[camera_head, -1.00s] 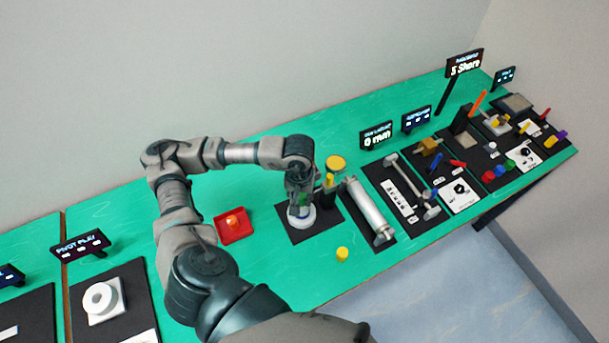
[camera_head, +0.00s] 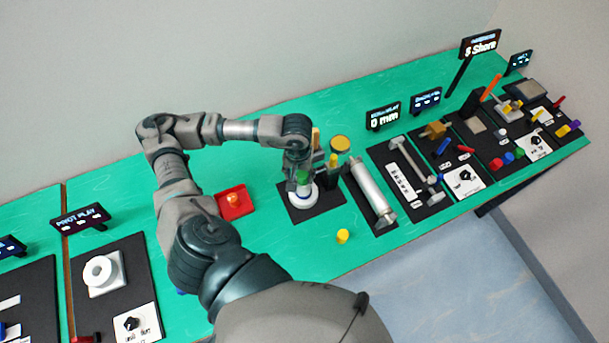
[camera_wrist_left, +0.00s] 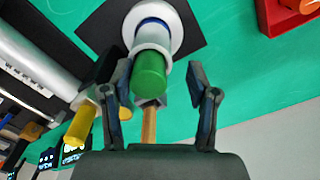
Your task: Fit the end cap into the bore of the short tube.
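My left gripper (camera_head: 298,184) is over the black mat (camera_head: 325,200). In the left wrist view its two fingers (camera_wrist_left: 161,80) are spread, with a gap to the right of a green cylinder (camera_wrist_left: 149,74). The green cylinder is in line with a white collar and a blue-banded white piece on a round white base (camera_wrist_left: 174,30); the base also shows in the head view (camera_head: 303,200). I cannot tell for sure which parts are the short tube and the end cap. The bore is hidden. My right gripper is not in view.
A red tray (camera_head: 224,211) holding an orange piece lies left of the mat. A small yellow cylinder (camera_head: 343,236) stands in front. A yellow-topped round thing (camera_head: 340,143) and a large grey cylinder (camera_head: 371,193) are to the right. Green table is clear between tray and mat.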

